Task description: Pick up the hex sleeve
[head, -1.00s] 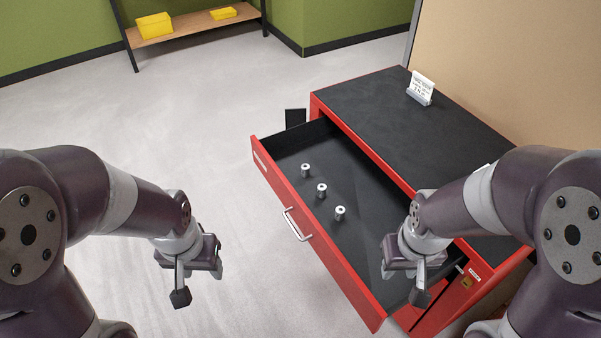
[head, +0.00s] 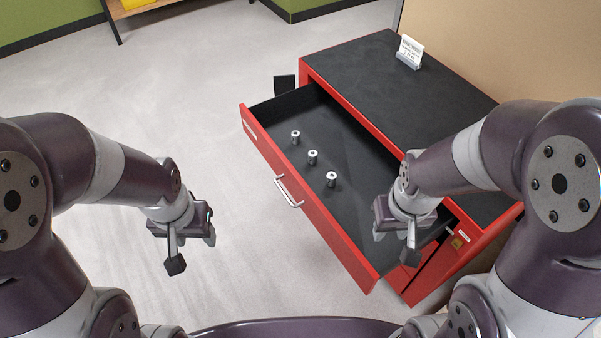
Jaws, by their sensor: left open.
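Three small silvery cylindrical pieces stand upright in a diagonal row in the open drawer: a far one (head: 295,137), a middle one (head: 312,157) and a near one (head: 331,179). They are too small to tell which is the hex sleeve. My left gripper (head: 192,250) is open and empty over the floor, left of the drawer and apart from it. My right gripper (head: 396,246) looks open and empty. It is in front of the drawer's right end in the picture, right of the pieces and not touching them.
The red cabinet (head: 480,245) has its drawer (head: 345,150) pulled out, with a raised front wall and a silver handle (head: 288,190). A small sign (head: 409,54) stands on the black top. The grey floor at left is clear.

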